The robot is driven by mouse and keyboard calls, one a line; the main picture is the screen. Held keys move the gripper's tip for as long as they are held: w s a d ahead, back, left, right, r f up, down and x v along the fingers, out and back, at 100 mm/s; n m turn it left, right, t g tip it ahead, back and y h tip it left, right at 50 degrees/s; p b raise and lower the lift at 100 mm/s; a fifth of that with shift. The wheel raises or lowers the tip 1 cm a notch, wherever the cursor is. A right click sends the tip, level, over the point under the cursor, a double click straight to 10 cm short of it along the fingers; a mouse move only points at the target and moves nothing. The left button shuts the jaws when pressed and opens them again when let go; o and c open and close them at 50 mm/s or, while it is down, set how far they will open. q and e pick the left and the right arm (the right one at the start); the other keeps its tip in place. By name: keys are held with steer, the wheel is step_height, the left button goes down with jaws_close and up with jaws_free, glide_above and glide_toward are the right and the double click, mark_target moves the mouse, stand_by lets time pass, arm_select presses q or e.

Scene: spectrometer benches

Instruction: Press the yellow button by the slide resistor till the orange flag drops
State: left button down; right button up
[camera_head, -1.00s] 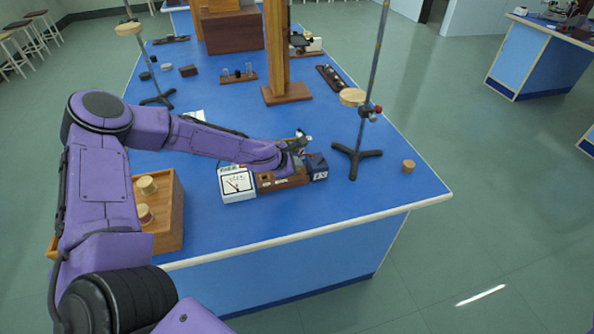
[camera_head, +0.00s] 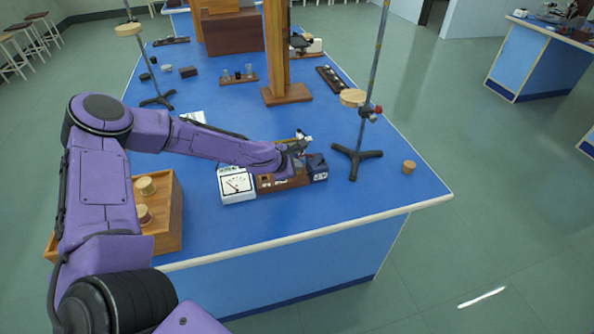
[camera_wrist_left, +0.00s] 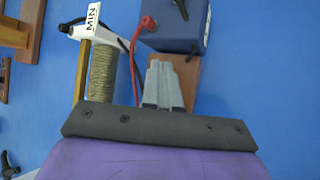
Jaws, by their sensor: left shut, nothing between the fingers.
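My left gripper (camera_head: 297,155) is over the right part of the wooden-based apparatus (camera_head: 278,184) on the blue bench. In the left wrist view its grey fingers (camera_wrist_left: 163,68) are together and empty, with their tips in front of a brown wooden block (camera_wrist_left: 187,75). Whether they touch it I cannot tell. The slide resistor's wound coil (camera_wrist_left: 103,72), with a white end marked MIN (camera_wrist_left: 90,20), is left of the fingers. The yellow button and orange flag cannot be made out; the fingers and wrist cover part of this area. My right gripper is not in view.
A white dial meter (camera_head: 237,185) stands left of the apparatus and a dark blue box (camera_head: 317,167) right of it. A red lead (camera_wrist_left: 136,50) runs beside the fingers. A stand (camera_head: 357,153) rises to the right. A wooden tray (camera_head: 176,220) is at the near left.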

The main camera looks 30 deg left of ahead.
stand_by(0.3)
arm_select(q)
steer(key=shift+r+p, duration=0.85)
step_height(320, 180, up, 5)
steer(key=p, duration=0.4)
steer(key=shift+p, duration=0.35)
steer(key=shift+f, duration=0.1)
